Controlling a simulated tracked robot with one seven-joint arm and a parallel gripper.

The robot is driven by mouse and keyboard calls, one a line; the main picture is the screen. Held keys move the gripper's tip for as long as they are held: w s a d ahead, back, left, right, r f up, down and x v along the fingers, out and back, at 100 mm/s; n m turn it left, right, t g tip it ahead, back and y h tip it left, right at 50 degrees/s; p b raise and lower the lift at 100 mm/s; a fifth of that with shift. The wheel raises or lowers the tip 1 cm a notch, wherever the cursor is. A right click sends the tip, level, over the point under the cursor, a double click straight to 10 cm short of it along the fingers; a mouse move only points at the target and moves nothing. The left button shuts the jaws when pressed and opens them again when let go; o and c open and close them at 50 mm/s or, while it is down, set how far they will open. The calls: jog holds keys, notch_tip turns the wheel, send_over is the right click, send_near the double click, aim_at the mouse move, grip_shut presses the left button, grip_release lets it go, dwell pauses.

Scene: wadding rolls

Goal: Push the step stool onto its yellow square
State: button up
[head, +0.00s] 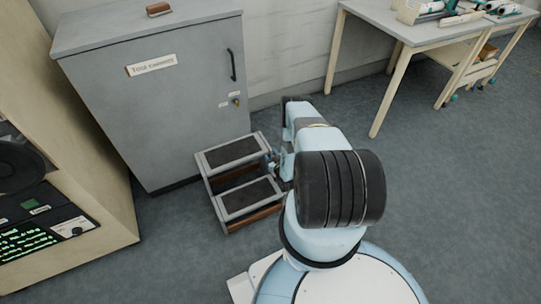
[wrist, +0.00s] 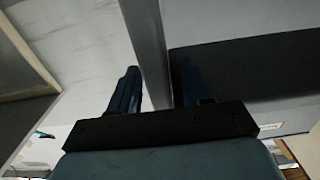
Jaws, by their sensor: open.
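The step stool (head: 232,205) is grey with two dark treads and a brown lower edge. It stands upright on the floor in front of the grey cabinet in the head view. My gripper (head: 273,163) is open at the stool's right side, close to the upper step. In the wrist view, my gripper's two fingers (wrist: 157,88) point at a grey edge (wrist: 146,35) with a dark panel beside it, which looks like the stool. Whether they touch it, I cannot tell. My arm hides part of the floor right of the stool. No yellow square shows in either view.
The grey cabinet (head: 155,110) stands right behind the stool, with a small brown object (head: 159,9) on top. A beige console (head: 75,140) with a lit keyboard is at the left. A workbench (head: 385,22) stands at the back right. The floor (head: 460,180) at the right is clear.

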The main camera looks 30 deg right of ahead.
jog(key=shift+c, duration=0.4)
grip_shut()
dwell(0.9)
